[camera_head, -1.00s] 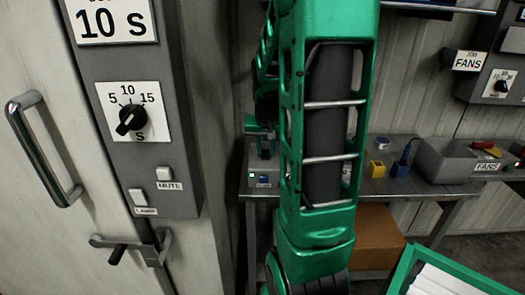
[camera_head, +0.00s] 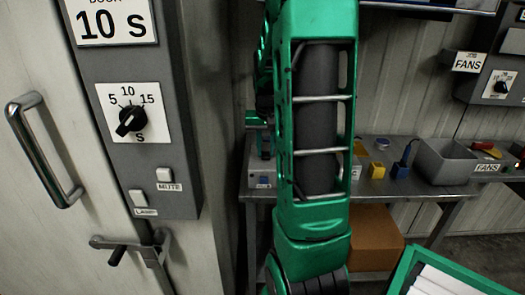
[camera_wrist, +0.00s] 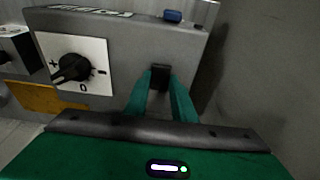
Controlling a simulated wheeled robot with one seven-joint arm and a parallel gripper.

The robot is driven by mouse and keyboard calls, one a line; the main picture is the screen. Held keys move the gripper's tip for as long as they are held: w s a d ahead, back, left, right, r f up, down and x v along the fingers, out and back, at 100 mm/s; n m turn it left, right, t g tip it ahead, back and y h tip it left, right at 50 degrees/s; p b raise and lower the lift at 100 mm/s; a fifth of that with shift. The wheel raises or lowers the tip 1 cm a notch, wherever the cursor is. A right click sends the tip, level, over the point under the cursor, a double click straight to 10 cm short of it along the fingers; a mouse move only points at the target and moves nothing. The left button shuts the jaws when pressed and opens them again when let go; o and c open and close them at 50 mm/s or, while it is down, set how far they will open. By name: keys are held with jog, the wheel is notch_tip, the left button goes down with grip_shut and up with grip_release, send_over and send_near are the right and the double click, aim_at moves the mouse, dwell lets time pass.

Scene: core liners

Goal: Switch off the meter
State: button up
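The meter (camera_wrist: 130,45) is a grey box with a black dial (camera_wrist: 72,68) on a white plate marked +, - and 0. A blue part (camera_wrist: 172,16) sits on its top. My gripper (camera_wrist: 161,82) has its two green fingers at the box's front, right of the dial, with a narrow gap between them. A small black switch-like part (camera_wrist: 160,71) shows at the fingertips; whether they touch or grip it is unclear. In the head view, a grey box (camera_head: 261,180) on the bench is mostly hidden behind my green arm, and the fingertips are not clear there.
A metal bench (camera_head: 440,190) carries a grey bin (camera_head: 443,165) and small blue and yellow items. A cabinet (camera_head: 40,235) with a control panel (camera_head: 185,205) stands close on the left. A cardboard box (camera_head: 375,238) and a green-edged tray (camera_head: 402,275) are lower right.

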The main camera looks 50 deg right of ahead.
jog(key=o, duration=0.4)
jog(key=shift+r, duration=0.15)
jog(key=r, duration=0.3)
jog(key=a+r, duration=0.1)
jog(key=r, duration=0.3)
jog(key=s+r, duration=0.1)
jog(key=r, duration=0.2)
jog(key=shift+a+r, duration=0.15)
jog(key=shift+a, duration=0.2)
jog(key=s+a+f+n, duration=0.1)
jog(key=s+a+f, duration=0.1)
jog(key=s+a, duration=0.4)
jog(key=s+a+f+n+g+y, duration=0.1)
jog(key=s+a+f, duration=0.1)
jog(key=s+a, duration=0.4)
jog(key=s+a+f+n, duration=0.1)
jog(key=s+a+f, duration=0.2)
jog(key=s+a, duration=0.4)
jog(key=shift+f+n+y, duration=0.1)
jog(key=shift+n+y, duration=0.2)
jog(key=shift+y, duration=0.1)
